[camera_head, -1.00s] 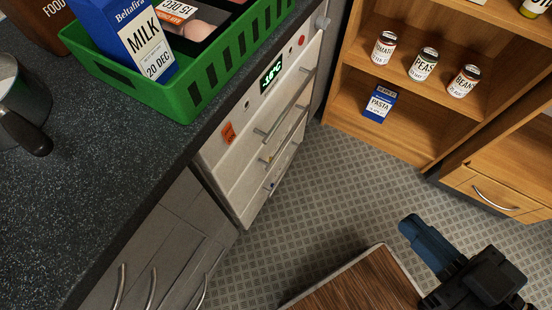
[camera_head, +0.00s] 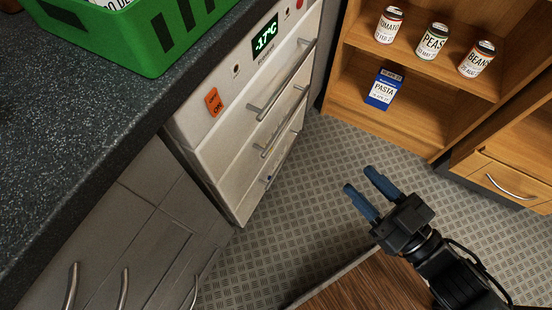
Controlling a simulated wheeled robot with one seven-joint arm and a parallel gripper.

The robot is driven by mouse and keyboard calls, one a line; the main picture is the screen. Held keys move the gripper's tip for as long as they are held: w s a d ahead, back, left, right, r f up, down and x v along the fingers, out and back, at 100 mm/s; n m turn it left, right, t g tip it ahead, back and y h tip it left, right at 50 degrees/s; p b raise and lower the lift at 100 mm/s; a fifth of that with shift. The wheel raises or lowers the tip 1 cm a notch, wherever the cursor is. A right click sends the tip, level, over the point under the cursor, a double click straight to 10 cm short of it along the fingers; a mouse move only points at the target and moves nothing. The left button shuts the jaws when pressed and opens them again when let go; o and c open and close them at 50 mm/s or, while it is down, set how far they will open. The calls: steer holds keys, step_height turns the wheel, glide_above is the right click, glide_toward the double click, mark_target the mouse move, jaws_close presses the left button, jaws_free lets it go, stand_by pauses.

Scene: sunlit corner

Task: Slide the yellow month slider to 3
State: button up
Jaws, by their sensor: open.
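I cannot make out a yellow month slider in this view. A white freezer (camera_head: 205,150) with several drawers and long bar handles (camera_head: 280,85) stands left of centre. Small dark and blue marks show on its lower drawers, too small to tell what they are. My gripper (camera_head: 360,180) is at the lower right, over the floor and apart from the freezer. Its two blue fingers are spread, with nothing between them, and point up and left.
A dark speckled counter (camera_head: 70,140) with a green basket (camera_head: 150,50) fills the left. An orange tag (camera_head: 213,102) and a lit display (camera_head: 265,40) are on the freezer. A wooden shelf (camera_head: 350,102) with several cans and a pasta box (camera_head: 383,90) stands right. Patterned floor (camera_head: 300,215) lies clear between.

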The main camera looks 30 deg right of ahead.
steer(key=w+d+f+n+y+b, duration=0.1)
steer(key=w+f+y+b, duration=0.1)
steer(key=w+f+b, duration=0.5)
steer(key=w+d+f+n+y+b, duration=0.15)
steer(key=w+f, duration=0.25)
steer(key=f, duration=0.6)
steer(key=g+y+b, duration=0.2)
steer(key=y+b, duration=0.1)
steer(key=b, duration=0.3)
glide_toward(272, 149)
steer(key=shift+n, duration=0.35)
steer(key=shift+b+x, duration=1)
steer(key=shift+x, duration=3.25)
steer(key=shift+f, duration=0.1)
steer(key=shift+c, duration=0.4)
jaws_close()
